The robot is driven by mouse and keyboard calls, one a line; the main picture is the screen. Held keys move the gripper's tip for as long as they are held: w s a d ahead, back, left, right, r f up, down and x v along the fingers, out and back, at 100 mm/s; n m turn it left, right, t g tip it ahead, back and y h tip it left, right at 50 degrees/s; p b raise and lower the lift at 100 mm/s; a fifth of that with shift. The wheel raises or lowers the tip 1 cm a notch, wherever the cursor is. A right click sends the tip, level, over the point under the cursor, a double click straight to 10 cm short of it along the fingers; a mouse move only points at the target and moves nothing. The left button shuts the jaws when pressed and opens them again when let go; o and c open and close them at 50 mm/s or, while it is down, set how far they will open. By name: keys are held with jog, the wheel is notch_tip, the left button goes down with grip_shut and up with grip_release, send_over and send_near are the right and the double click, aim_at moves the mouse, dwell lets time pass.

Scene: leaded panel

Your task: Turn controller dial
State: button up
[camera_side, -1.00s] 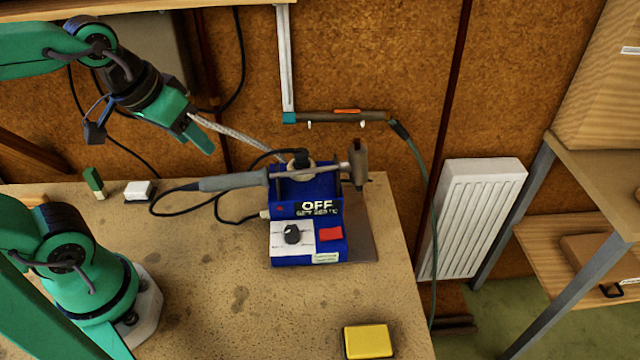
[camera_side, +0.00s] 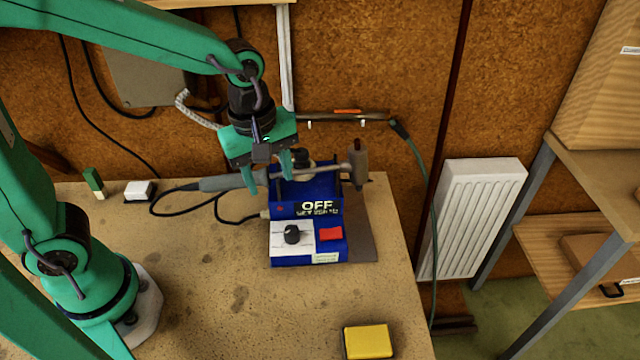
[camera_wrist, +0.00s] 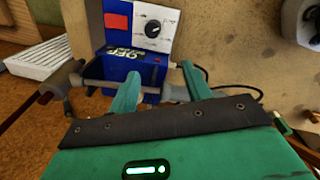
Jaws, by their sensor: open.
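The controller (camera_side: 308,208) is a blue box on the bench, its display reading OFF. Its black dial (camera_side: 292,234) sits on a white panel at the front left, beside a red switch (camera_side: 331,234). In the wrist view the dial (camera_wrist: 152,29) shows upper middle with a light pointer mark. My gripper (camera_side: 267,178) is open and empty, pointing down above the rear of the controller, behind the dial. In the wrist view its two fingers (camera_wrist: 158,84) are apart, with the dial beyond them. I cannot tell whether a finger touches the soldering iron.
A soldering iron (camera_side: 234,182) lies across the rear of the controller, its black cable trailing left. A yellow block (camera_side: 367,341) sits at the bench's front edge.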

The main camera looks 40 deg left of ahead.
aim_at(292, 229)
jog(key=shift+w+d+f+n+g, duration=0.3)
jog(key=shift+d+f+n, duration=0.6)
jog(key=shift+f+n, duration=0.05)
jog(key=shift+w+d+f+n+g, duration=0.25)
jog(key=shift+d+f+n+g, duration=0.05)
jog(key=shift+d+f+n, duration=0.6)
jog(key=shift+a+f, duration=0.1)
jog(key=shift+f, duration=0.05)
jog(key=shift+f, duration=3.8)
jog(key=shift+c, duration=0.2)
jog(key=c, duration=1)
